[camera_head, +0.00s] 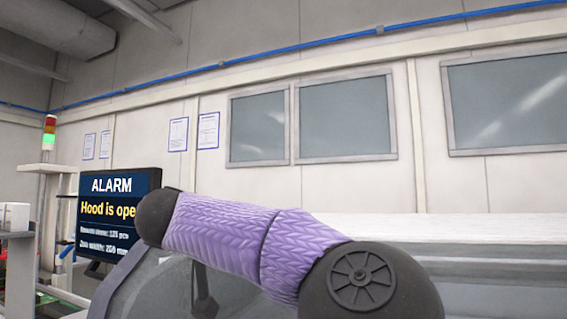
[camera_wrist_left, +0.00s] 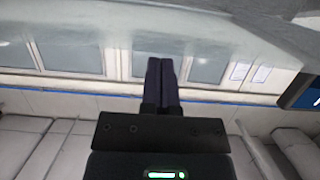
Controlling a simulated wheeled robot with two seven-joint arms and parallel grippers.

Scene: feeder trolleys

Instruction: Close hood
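A screen (camera_head: 119,212) at the left of the head view reads ALARM and "Hood is ope…", its end cut off by my arm. Below my arm is a curved, grey see-through panel (camera_head: 150,288) with a dark rim, apparently the hood; much of it is hidden. One of my arms, in a purple sleeve, crosses in front, its gripper out of sight there. In the left wrist view my left gripper (camera_wrist_left: 162,62) has its two dark fingers together, with nothing seen between them. A pale grey surface fills the top there; I cannot tell whether they touch. My right gripper is not in view.
A long white machine top (camera_head: 480,228) runs along the right behind my arm. A signal tower (camera_head: 48,133) shows green at the left. A wall with windows (camera_head: 345,116) stands behind. The screen's edge (camera_wrist_left: 305,92) shows at the right of the wrist view.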

